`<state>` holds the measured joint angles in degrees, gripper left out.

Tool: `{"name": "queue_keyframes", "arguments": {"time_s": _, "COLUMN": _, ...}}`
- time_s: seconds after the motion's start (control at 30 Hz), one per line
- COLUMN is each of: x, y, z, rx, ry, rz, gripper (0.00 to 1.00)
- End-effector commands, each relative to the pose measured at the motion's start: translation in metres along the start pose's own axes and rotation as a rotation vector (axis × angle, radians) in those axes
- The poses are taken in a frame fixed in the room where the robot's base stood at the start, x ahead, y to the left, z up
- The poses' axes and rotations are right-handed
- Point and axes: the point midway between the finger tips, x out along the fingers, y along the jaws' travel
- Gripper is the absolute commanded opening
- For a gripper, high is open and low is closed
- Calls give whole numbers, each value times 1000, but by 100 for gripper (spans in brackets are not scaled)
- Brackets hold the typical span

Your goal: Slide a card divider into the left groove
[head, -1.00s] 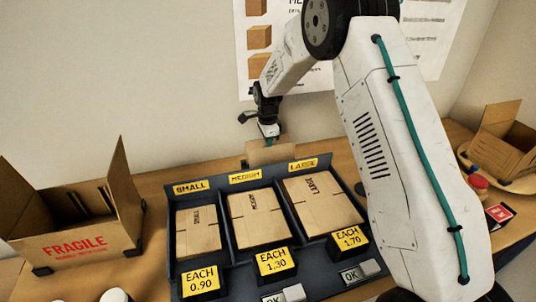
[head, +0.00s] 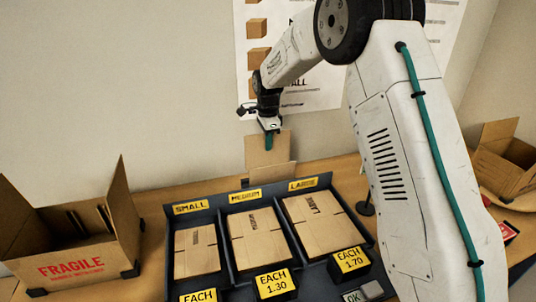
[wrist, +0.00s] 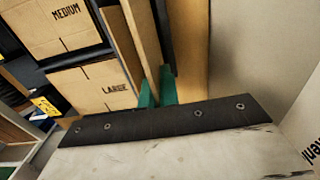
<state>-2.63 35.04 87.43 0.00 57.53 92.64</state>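My gripper (head: 268,140) is behind the tray of flat cartons, pointing down, with its teal fingers shut on the top edge of a brown card divider (head: 257,152). The divider stands upright. In the wrist view the teal fingers (wrist: 157,88) close on the edge of this card (wrist: 145,38). A second brown card (head: 272,176) stands just in front of its lower part and hides its bottom edge. An open carton marked FRAGILE (head: 45,272) stands at the left, with upright pieces and dark strips inside. I cannot make out which of these is the left groove.
A dark tray (head: 222,228) with SMALL, MEDIUM and LARGE compartments holds flat cartons in the middle of the bench. Yellow price blocks (head: 272,283) stand along its front. Another open carton (head: 505,150) is at the right. The wall is close behind my gripper.

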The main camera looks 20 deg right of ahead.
Motion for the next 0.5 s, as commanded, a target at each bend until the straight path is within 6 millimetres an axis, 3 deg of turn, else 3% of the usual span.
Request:
{"name": "queue_keyframes", "arguments": {"time_s": 0.1, "x": -18, "y": -1, "z": 0, "rx": 0, "ry": 0, "rz": -3, "gripper": 0}}
{"name": "queue_keyframes", "arguments": {"time_s": 0.5, "x": -59, "y": 0, "z": 0, "rx": 0, "ry": 0, "rz": -2, "gripper": 0}}
